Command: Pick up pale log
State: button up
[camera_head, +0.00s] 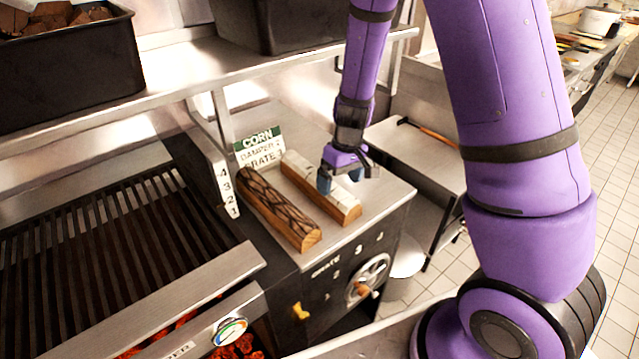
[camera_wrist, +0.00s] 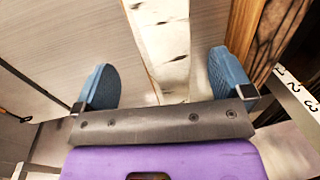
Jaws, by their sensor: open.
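The pale log (camera_head: 331,199), with whitish bark and a tan cut end, lies on the metal counter beside the grill. My gripper (camera_head: 341,179) is over the log, with its blue-padded fingers apart and pointing down. In the wrist view my open gripper (camera_wrist: 166,80) has one finger on each side of the pale log (camera_wrist: 163,38), with gaps to both sides. I cannot tell whether the fingertips reach below the top of the log. Part of the log is hidden behind the gripper in the head view.
A dark, cracked-bark log (camera_head: 277,207) lies parallel on the left; it also shows in the wrist view (camera_wrist: 262,30). A "CORN" sign (camera_head: 260,146) stands behind the logs. The grill (camera_head: 110,240) is to the left, a shelf (camera_head: 180,85) above. A handwheel (camera_head: 370,277) is on the front panel.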

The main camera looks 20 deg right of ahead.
jog(key=shift+a+f, duration=0.25)
jog(key=shift+f, duration=1)
jog(key=shift+a+f, duration=0.2)
jog(key=shift+f, duration=1.05)
jog(key=shift+f, duration=0.2)
jog(key=c, duration=1.6)
jog(key=shift+o, duration=0.2)
notch_tip(320, 180, up, 10)
jog(key=shift+r, duration=0.25)
jog(key=w+d+r+m, duration=0.1)
jog(key=w+m, duration=0.1)
jog(key=w, duration=0.3)
jog(key=w+d+r+m, duration=0.1)
jog(key=w+d+m, duration=0.1)
jog(key=w, duration=0.4)
jog(key=w+d+r+m+t, duration=0.1)
jog(key=w+r+m, duration=0.1)
jog(key=w, duration=0.4)
jog(key=shift+w+d+m, duration=0.25)
jog(key=shift+d+m, duration=0.05)
jog(key=shift+m, duration=0.2)
jog(key=shift+w+a, duration=0.1)
jog(key=shift+a, duration=0.05)
